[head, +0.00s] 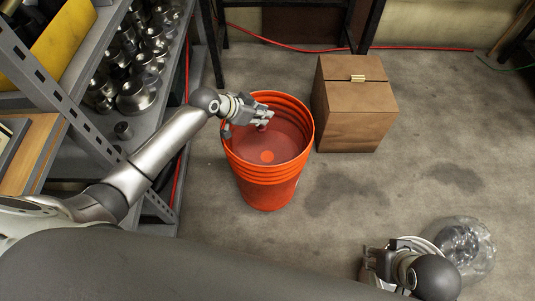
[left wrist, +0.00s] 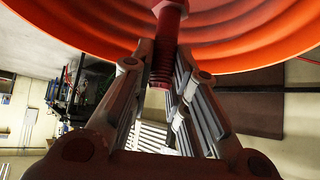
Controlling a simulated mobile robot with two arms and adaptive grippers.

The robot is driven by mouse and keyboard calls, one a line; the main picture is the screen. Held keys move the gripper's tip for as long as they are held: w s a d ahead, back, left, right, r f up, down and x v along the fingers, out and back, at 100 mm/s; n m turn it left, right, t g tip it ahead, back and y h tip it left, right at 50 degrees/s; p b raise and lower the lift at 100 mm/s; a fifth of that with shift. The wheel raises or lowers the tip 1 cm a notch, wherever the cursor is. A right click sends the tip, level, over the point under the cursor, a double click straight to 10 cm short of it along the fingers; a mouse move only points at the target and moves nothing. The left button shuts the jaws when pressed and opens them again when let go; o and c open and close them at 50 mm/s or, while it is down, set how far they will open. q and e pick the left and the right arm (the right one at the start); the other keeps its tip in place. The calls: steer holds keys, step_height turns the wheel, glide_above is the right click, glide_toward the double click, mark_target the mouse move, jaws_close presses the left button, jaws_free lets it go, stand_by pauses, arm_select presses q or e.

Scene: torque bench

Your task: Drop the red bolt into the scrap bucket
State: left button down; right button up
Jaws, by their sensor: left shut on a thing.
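The red bolt (left wrist: 164,45) is between the fingers of my left gripper (left wrist: 161,55) in the left wrist view, its hex head beyond the fingertips. In the head view my left gripper (head: 268,119) is over the opening of the orange scrap bucket (head: 268,185), shut on the bolt, of which only a small red bit (head: 262,127) shows. The bucket's ribbed orange wall also fills the top of the left wrist view (left wrist: 255,35). My right gripper (head: 377,262) is at the lower right of the head view, away from the bucket; its fingers are too unclear to judge.
A brown box (head: 357,115) stands right behind the bucket. A metal shelf (head: 165,115) with several metal parts is at the left. A clear plastic container (head: 470,245) is near my right gripper. The floor right of the bucket is open.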

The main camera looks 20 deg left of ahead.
arm_select(q)
steer(key=c, duration=1.3)
jaws_free()
steer(key=shift+r, duration=0.1)
step_height(320, 180, up, 10)
steer(key=shift+f, duration=0.1)
